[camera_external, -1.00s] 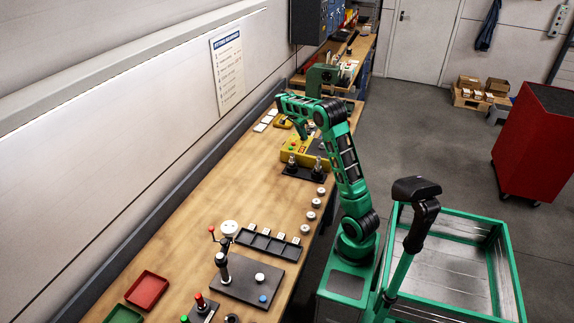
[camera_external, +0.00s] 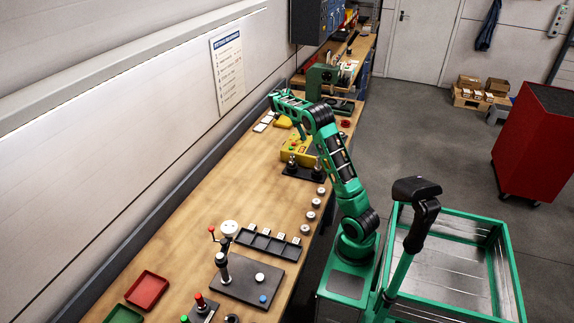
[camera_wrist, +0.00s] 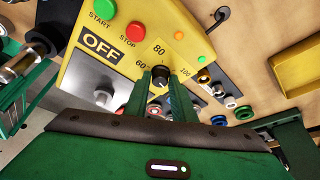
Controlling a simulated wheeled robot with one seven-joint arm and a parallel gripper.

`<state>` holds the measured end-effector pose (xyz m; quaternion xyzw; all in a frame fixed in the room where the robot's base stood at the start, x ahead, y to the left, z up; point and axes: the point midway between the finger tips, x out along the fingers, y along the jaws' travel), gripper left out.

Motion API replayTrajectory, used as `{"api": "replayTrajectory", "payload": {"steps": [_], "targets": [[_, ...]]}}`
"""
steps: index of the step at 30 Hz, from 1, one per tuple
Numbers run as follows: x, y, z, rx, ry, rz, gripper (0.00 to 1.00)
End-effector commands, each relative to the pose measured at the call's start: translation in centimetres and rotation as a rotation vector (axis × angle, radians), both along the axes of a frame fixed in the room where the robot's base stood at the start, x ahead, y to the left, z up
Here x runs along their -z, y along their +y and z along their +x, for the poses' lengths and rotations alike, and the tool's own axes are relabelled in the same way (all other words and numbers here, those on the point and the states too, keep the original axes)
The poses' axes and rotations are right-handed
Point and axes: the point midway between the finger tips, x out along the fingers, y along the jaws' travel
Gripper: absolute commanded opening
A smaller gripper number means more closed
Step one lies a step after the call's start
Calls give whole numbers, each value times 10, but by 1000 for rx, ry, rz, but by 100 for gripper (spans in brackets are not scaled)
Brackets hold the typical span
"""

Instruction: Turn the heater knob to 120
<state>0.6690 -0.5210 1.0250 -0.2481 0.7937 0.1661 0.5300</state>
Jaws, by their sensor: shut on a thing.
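The heater is a yellow box (camera_external: 292,152) on the bench, under the end of my arm. In the wrist view its yellow face (camera_wrist: 92,62) carries a green START button (camera_wrist: 104,8), a red STOP button (camera_wrist: 135,31) and an OFF label (camera_wrist: 100,47). The dark heater knob (camera_wrist: 160,73) sits by the marks 60, 80 and 100. The 120 mark is not visible, and I cannot clearly read the pointer. My gripper (camera_wrist: 161,80) has its green fingers on either side of the knob, shut on it. In the external view my gripper (camera_external: 303,130) is small and partly hidden.
A dark stand with metal posts (camera_external: 303,172) is close in front of the box. Several round pale pieces (camera_external: 312,216) line the bench's right edge. A green machine (camera_external: 322,80) stands behind. The bench's middle (camera_external: 230,180) is clear.

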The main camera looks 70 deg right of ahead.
Motion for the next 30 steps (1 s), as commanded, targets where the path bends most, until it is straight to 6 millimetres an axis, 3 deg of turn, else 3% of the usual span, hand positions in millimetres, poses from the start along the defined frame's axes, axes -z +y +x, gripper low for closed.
{"api": "replayTrajectory", "payload": {"steps": [6,7,9,20,30], "targets": [[0,3,6,-15,-4,1,1],[0,2,6,-15,-5,1,30],[0,2,5,-13,-5,0,41],[-3,1,3,-5,-2,-1,41],[-43,10,18,-7,0,-3,41]]}}
